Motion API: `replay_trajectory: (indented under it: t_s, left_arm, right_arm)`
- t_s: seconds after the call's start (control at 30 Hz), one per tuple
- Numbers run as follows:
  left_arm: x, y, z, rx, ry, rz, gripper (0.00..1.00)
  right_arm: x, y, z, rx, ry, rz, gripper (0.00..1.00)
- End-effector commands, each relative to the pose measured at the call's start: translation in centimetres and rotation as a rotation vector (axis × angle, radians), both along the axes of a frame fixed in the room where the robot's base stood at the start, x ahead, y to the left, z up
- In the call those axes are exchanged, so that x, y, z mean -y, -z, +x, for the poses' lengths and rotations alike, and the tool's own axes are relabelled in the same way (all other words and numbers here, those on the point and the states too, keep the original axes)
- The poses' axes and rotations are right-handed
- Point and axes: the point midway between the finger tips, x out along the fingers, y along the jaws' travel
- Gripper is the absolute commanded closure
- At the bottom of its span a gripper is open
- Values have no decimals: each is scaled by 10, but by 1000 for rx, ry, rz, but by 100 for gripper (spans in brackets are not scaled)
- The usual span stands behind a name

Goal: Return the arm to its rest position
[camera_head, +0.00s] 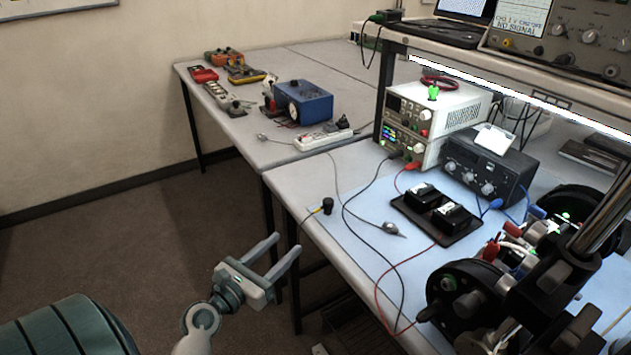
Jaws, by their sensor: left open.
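My left gripper (272,256) comes in from the bottom left. Its two pale grey fingers are spread apart with nothing between them. It is in front of the near workbench's left edge, and the dark floor shows behind part of it. The fingers point up and to the right, toward the bench edge. Part of my left arm, dark green and ribbed, fills the bottom left corner. My right gripper does not show.
The near workbench (310,205) holds a black tray (437,216), power supplies (425,115), cables and a dark round apparatus (465,295) at right. A farther table (255,150) carries a blue box (303,102). Open floor (130,230) lies at left.

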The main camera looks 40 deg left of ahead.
Motion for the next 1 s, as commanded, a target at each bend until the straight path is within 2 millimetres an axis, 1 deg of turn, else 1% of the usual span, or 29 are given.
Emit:
replay_trajectory:
  t_s: [0.27,0.37,0.47,0.57,0.6,0.67,0.7,0.77,0.8,0.87,0.9,0.97,1.0]
  left_arm:
    - [0,3,1,-5,0,5,56]
    - [1,13,4,-27,-1,34,56]
    - [3,38,8,-78,1,97,56]
    - [8,78,13,-157,12,206,56]
    - [12,98,15,-197,24,262,56]
    - [19,130,15,-260,48,357,56]
    - [24,154,14,-305,70,428,56]
    - [34,190,10,-372,115,542,56]
    - [41,214,6,-414,150,621,56]
    - [53,250,-3,-476,214,742,56]
    - [61,273,-11,-511,262,824,56]
    - [74,306,-25,-559,343,950,56]
    - [83,327,-36,-587,402,1034,56]
  right_arm:
    - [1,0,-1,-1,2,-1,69]
    - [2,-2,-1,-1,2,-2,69]
    - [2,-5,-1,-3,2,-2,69]
    - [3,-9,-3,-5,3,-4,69]
    - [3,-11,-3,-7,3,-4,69]
    - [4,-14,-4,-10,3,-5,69]
    - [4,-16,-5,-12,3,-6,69]
    - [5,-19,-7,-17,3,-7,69]
    - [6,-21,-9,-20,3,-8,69]
    - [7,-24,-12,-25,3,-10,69]
    - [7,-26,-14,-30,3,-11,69]
    - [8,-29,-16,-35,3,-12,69]
    - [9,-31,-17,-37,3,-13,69]
